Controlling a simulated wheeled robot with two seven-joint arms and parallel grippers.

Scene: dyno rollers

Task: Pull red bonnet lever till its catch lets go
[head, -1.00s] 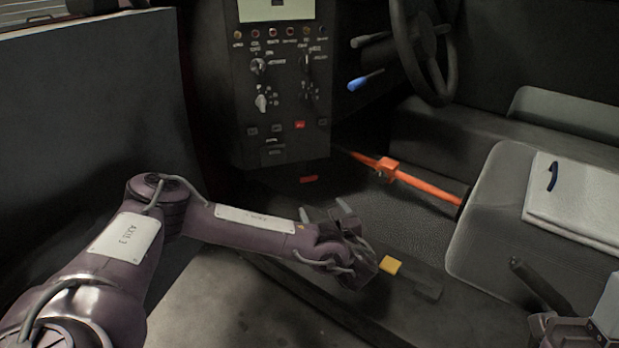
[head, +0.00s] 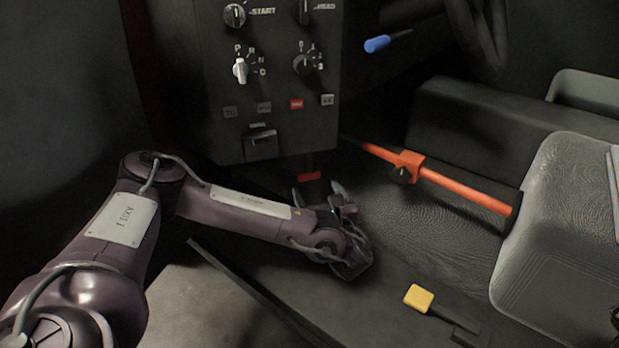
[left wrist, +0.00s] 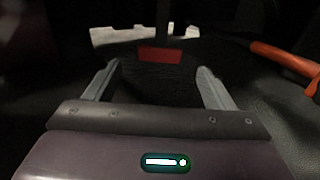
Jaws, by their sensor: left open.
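The red bonnet lever (head: 309,176) is a small red tab hanging on a dark stem below the control panel. In the left wrist view the red lever (left wrist: 160,56) is centred ahead, just beyond the fingertips. My left gripper (head: 318,194) is open just below and in front of the lever in the head view. In the left wrist view the left gripper (left wrist: 158,68) has its two grey fingers spread to either side of the lever's line, with nothing held between them. I see no contact with the lever.
The control panel (head: 270,85) with knobs and switches stands above the lever. An orange bar (head: 465,190) with a clamp runs to the right. A yellow-topped pedal or lever (head: 418,298) is on the floor at lower right. A seat (head: 560,220) stands at right.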

